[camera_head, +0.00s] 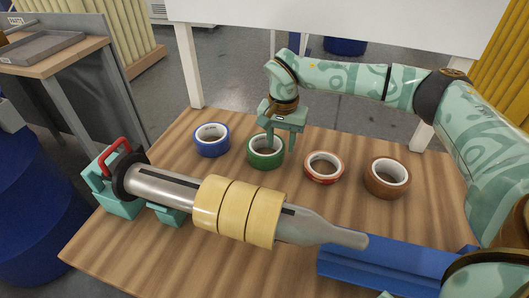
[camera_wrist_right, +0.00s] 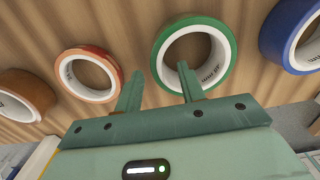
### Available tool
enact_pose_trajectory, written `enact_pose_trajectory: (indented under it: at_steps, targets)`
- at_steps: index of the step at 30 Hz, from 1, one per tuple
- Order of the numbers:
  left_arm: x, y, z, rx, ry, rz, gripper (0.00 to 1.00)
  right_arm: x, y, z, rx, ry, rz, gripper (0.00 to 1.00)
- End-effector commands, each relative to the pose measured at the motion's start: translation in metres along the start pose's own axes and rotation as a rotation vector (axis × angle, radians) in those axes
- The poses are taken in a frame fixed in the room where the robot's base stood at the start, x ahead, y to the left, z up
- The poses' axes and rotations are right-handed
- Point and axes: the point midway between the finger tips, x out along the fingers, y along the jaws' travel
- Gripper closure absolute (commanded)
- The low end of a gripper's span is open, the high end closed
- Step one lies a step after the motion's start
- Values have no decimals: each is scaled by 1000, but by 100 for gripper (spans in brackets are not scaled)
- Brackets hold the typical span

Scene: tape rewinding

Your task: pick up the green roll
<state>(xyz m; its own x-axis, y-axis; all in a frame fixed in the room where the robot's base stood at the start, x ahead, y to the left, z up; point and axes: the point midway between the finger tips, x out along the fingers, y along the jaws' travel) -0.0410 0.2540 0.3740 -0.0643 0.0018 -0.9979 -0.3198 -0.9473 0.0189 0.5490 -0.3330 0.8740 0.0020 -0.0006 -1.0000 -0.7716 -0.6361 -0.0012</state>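The green roll (camera_head: 266,152) lies flat on the wooden table, between the blue and red rolls. It also shows in the right wrist view (camera_wrist_right: 224,42). My right gripper (camera_head: 279,142) is open and points down at the green roll. In the right wrist view the gripper (camera_wrist_right: 160,85) has one finger over the roll's hole and the other outside its rim, so the fingers straddle the roll's wall. I cannot tell whether they touch it. My left gripper is not in view.
A blue roll (camera_head: 212,140), a red roll (camera_head: 323,167) and a brown roll (camera_head: 387,178) lie in the same row on the table (camera_head: 125,238). In front, a grey spindle (camera_head: 310,227) with cream rolls (camera_head: 238,208) crosses the table. A blue block (camera_head: 385,268) is at the front right.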

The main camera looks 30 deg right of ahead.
Motion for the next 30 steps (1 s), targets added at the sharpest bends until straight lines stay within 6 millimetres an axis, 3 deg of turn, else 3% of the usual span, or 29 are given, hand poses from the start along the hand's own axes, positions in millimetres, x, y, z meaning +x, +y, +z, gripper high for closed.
enact_pose_trajectory:
  at_steps: [1,6,13,17,30]
  targets:
    - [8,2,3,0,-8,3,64,16,3,0,1,-5,6,61]
    - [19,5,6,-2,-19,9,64,40,4,0,0,-3,4,61]
    - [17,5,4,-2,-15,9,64,38,4,0,0,0,1,64]
    - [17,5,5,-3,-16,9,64,38,4,0,0,0,1,100]
    - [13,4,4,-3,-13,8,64,30,4,0,0,1,-1,100]
